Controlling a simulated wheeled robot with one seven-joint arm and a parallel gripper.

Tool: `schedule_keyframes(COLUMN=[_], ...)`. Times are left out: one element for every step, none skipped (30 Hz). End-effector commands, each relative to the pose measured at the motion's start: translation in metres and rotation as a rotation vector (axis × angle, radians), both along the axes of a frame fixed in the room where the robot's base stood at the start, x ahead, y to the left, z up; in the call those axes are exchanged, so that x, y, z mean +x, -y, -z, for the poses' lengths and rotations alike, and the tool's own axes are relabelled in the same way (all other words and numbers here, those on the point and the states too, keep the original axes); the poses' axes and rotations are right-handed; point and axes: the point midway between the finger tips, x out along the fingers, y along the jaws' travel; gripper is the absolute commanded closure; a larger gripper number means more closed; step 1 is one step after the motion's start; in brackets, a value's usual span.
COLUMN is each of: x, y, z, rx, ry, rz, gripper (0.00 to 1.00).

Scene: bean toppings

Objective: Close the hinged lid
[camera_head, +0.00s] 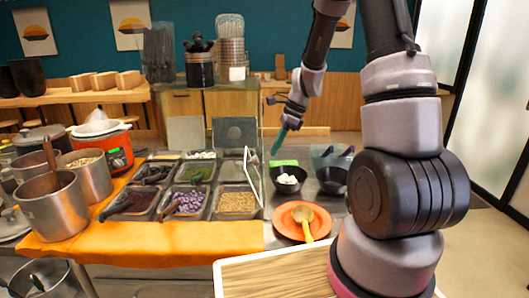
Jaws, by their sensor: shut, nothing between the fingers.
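A topping station with several metal pans (238,201) stands on the counter. At its back edge stand two upright panels that look like raised lids: a grey one (185,132) on the left and a darker framed one (234,131) on the right. A clear panel with a pale edge (253,178) stands upright at the station's right side. I cannot tell which of these is the hinged lid. My gripper (279,141), with teal fingers, is shut and empty. In the picture it is right of the darker panel and above the black bowls, apparently touching nothing.
Black bowls (288,179) and an orange plate with a yellow spoon (302,220) sit right of the pans. Steel pots (50,206) and an orange cooker (101,139) crowd the left. A wooden board (270,277) lies in front. Stacked containers (230,50) rise behind.

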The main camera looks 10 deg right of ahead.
Motion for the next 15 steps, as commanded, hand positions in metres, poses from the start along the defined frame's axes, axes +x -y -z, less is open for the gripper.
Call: schedule_keyframes(x=[0.001,0.002,0.003,0.003,0.004,0.004,0.005,0.005,0.005,0.005,0.006,0.006,0.006,0.006,0.006], y=[-0.010,-0.014,-0.019,-0.022,-0.025,-0.029,-0.031,-0.033,-0.034,-0.035,-0.036,-0.037,-0.037,-0.037,-0.037], z=[0.004,0.005,0.007,0.008,0.009,0.010,0.011,0.012,0.013,0.013,0.013,0.013,0.013,0.013,0.013], rx=[0.001,0.000,0.001,0.000,0.000,0.000,0.000,0.001,0.001,0.001,0.001,0.001,0.000,0.000,0.000], ry=[-0.001,0.000,0.000,-0.001,0.000,0.001,0.000,0.000,0.000,-0.001,-0.001,0.000,0.000,0.000,0.000], rz=[-0.004,-0.004,-0.004,-0.003,-0.003,-0.004,-0.003,-0.002,-0.001,0.000,0.000,0.000,0.000,0.000,0.000], gripper=[1.00,1.00,1.00,1.00,1.00,1.00,1.00,1.00,1.00,1.00,1.00,1.00,1.00,1.00,1.00])
